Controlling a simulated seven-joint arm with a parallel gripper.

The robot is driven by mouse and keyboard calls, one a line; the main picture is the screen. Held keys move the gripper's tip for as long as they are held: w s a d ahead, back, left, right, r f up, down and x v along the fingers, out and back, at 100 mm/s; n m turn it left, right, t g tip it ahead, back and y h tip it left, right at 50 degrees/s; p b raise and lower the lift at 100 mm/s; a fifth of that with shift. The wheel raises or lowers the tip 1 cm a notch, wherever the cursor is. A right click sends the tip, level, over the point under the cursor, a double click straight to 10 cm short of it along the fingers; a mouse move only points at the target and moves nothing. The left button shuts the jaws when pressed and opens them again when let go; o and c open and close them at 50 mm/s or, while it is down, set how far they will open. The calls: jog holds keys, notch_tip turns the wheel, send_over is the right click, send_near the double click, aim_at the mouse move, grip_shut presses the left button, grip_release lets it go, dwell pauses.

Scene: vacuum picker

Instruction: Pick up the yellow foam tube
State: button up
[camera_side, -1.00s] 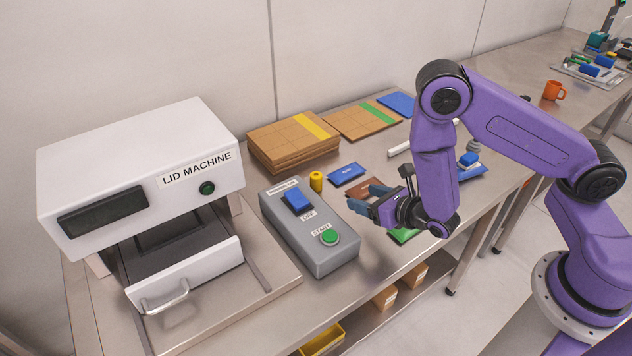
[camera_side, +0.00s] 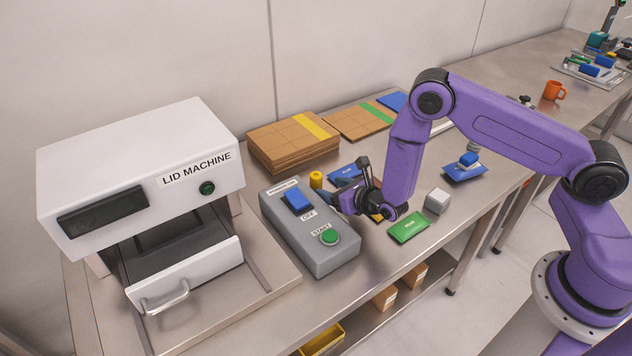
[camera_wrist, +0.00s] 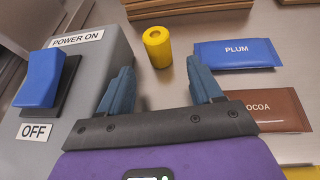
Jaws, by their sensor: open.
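The yellow foam tube (camera_side: 316,180) stands upright on the metal bench, just behind the grey switch box. In the wrist view the tube (camera_wrist: 157,47) shows its round top with a hole, ahead of the fingertips. My gripper (camera_side: 337,189) is low over the bench beside the tube, to its right in the side view. In the wrist view my gripper (camera_wrist: 162,75) is open, with its two blue fingers apart and nothing between them. The tube lies beyond the gap between the fingers, apart from both.
The grey switch box (camera_side: 316,256) stands close on the left, with a blue POWER ON switch (camera_wrist: 40,78). A blue PLUM packet (camera_wrist: 237,54) and a brown COCOA packet (camera_wrist: 272,110) lie right of the fingers. Cardboard sheets (camera_side: 290,150) are stacked behind the tube.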

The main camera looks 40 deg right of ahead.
aim_at(320, 184)
jog(key=shift+x, duration=2.65)
jog(key=c, duration=1.1)
